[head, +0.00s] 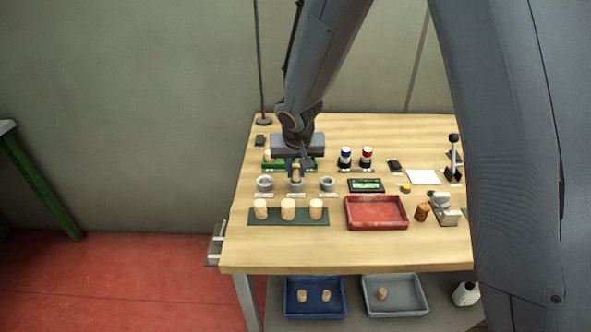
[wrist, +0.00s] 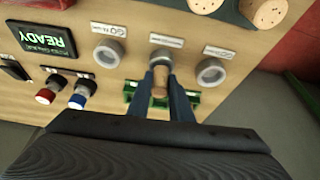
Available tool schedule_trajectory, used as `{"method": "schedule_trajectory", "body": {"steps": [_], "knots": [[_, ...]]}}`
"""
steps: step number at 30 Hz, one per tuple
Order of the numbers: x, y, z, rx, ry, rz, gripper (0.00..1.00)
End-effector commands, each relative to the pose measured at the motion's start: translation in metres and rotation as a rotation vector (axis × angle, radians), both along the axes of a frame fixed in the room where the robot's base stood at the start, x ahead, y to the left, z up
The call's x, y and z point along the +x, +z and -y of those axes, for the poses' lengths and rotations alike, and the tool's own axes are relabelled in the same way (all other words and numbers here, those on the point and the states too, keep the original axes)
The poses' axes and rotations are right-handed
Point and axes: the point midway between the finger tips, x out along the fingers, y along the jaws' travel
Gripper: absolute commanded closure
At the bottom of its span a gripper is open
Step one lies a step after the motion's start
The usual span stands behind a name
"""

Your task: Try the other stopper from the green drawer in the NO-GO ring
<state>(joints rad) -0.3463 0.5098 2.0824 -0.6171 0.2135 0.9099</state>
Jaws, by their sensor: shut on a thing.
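My gripper (head: 296,171) is shut on a small tan cork stopper (wrist: 160,84), held upright between its two fingers. It is at the middle one of three grey rings. In the wrist view the stopper's far end overlaps the near side of the middle ring (wrist: 161,57); I cannot tell whether it touches or enters it. The other rings stand on either side, one (wrist: 108,54) by a "GO" label and one (wrist: 212,72). The middle label is too small to read. The green drawer (head: 308,164) is behind the rings, partly hidden by my gripper.
Large corks (head: 288,208) stand on a dark green mat in front of the rings. A red tray (head: 376,225), a READY display (head: 366,185) and blue- and red-capped items (head: 345,155) are to the right. Blue (head: 315,312) and grey (head: 395,310) bins are below.

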Motion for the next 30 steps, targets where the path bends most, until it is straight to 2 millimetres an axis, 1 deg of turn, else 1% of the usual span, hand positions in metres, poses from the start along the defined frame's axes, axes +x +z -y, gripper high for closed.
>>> {"method": "schedule_trajectory", "body": {"steps": [28,29,30], "knots": [[0.0,-0.0069,-0.0001,0.0,0.0,0.0,1.0],[0.0,-0.0069,-0.0001,0.0,0.0,0.0,0.79],[-0.0002,-0.0067,-0.0001,0.0,0.0,0.0,0.73]]}}
